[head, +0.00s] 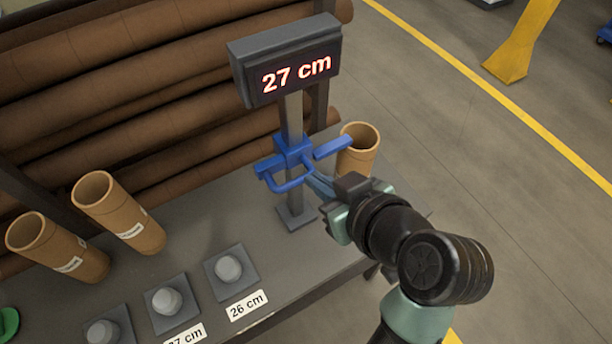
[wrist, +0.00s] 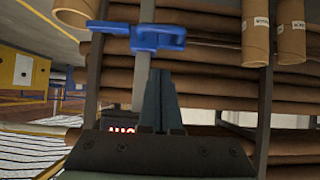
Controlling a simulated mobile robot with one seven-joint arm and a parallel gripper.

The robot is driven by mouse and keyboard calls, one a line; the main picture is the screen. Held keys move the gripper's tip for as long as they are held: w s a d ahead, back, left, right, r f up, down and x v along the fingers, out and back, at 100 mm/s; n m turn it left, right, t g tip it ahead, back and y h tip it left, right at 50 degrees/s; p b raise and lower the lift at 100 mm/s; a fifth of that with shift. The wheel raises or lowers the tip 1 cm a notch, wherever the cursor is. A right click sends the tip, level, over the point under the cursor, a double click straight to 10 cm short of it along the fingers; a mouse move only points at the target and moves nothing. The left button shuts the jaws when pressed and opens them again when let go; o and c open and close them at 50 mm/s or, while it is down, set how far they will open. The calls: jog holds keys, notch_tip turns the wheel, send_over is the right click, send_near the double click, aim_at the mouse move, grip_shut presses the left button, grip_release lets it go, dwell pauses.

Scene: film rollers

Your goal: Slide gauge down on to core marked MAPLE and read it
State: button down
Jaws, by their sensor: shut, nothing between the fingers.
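The gauge is a grey post (head: 292,118) with a display (head: 290,62) on top reading "27 cm". Its blue slider (head: 293,150) is partway down the post, with an arm to the right and a loop handle in front. The right arm overlaps the near left rim of a brown cardboard core (head: 357,160); I cannot tell whether they touch. No label shows on this core, so I cannot tell whether it is MAPLE. My gripper (head: 318,186) is shut and empty beside the blue handle. The slider also shows in the wrist view (wrist: 146,38), beyond my fingers (wrist: 160,100).
Two labelled cores (head: 118,212) (head: 55,247) stand at the table's left; their labels are too small to read. Grey knobs sit along the front, one (head: 228,268) marked "26 cm", another (head: 166,300) "27 cm". Long brown rolls (head: 150,95) lie racked behind.

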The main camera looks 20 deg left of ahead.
aim_at(295, 182)
jog(key=w+a+f+p, duration=0.2)
jog(key=w+a+f, duration=0.1)
jog(key=f, duration=0.4)
jog(key=shift+w+a+f, duration=0.2)
jog(key=shift+w+a, duration=0.05)
jog(key=shift+a, duration=0.4)
jog(key=shift+f+b, duration=0.5)
jog(key=shift+s, duration=0.15)
jog(key=shift+f, duration=0.1)
